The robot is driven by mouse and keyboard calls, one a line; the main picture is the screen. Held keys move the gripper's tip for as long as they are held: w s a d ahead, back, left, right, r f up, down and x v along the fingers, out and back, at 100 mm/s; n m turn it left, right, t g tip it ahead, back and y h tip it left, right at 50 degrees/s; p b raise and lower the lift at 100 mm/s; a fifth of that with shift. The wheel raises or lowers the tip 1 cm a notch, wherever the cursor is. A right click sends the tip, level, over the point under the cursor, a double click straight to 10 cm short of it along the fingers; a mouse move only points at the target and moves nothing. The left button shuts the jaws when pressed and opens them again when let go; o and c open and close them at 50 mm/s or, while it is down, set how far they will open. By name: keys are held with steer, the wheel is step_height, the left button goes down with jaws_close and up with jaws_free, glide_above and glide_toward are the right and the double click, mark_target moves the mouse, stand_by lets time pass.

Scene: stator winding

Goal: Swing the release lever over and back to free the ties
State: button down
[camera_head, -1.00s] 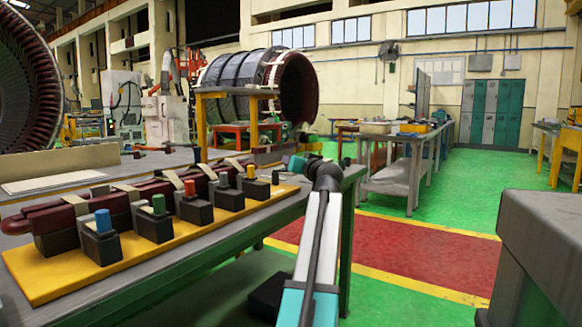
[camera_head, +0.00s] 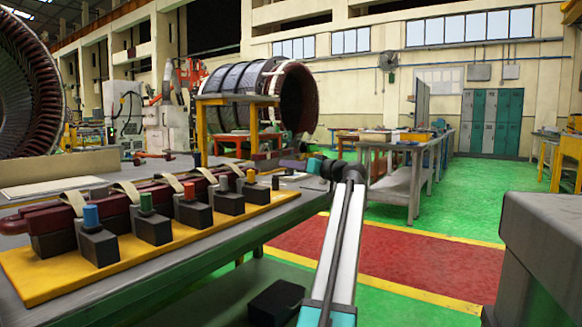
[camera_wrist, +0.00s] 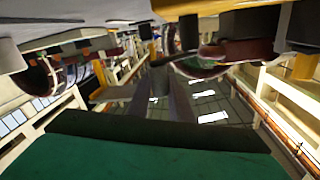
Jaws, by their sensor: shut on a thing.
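A yellow board (camera_head: 40,283) lies on the bench and carries several black blocks with coloured knobs, among them a blue one (camera_head: 91,216) and a red one (camera_head: 189,190). A dark red bar (camera_head: 73,211) runs behind the blocks, with pale ties (camera_head: 128,190) over it. My gripper (camera_head: 291,164) is at the far right end of the bench, pointing left, small and partly hidden by my wrist. In the wrist view my gripper (camera_wrist: 161,84) is shut on a dark, thin part that appears to be the release lever (camera_wrist: 180,67). Its lower end is unclear.
The grey bench (camera_head: 215,245) ends just below my gripper. A yellow-legged stand (camera_head: 253,135) rises behind it. A grey table (camera_head: 395,180) stands farther back right, and a grey block (camera_head: 545,235) is at the near right. Red and green floor is open between.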

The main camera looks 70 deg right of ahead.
steer(key=shift+w+d+r+n+y, duration=0.15)
steer(key=shift+n+y, duration=0.25)
steer(key=shift+y, duration=0.2)
steer(key=c, duration=1.6)
jaws_free()
steer(key=shift+f+p+v, duration=0.15)
steer(key=shift+p+v, duration=1)
steer(key=shift+v, duration=2.35)
steer(key=shift+f+p+v, duration=0.1)
steer(key=shift+p+v, duration=1.05)
steer(key=shift+v, duration=2.3)
steer(key=shift+f, duration=0.1)
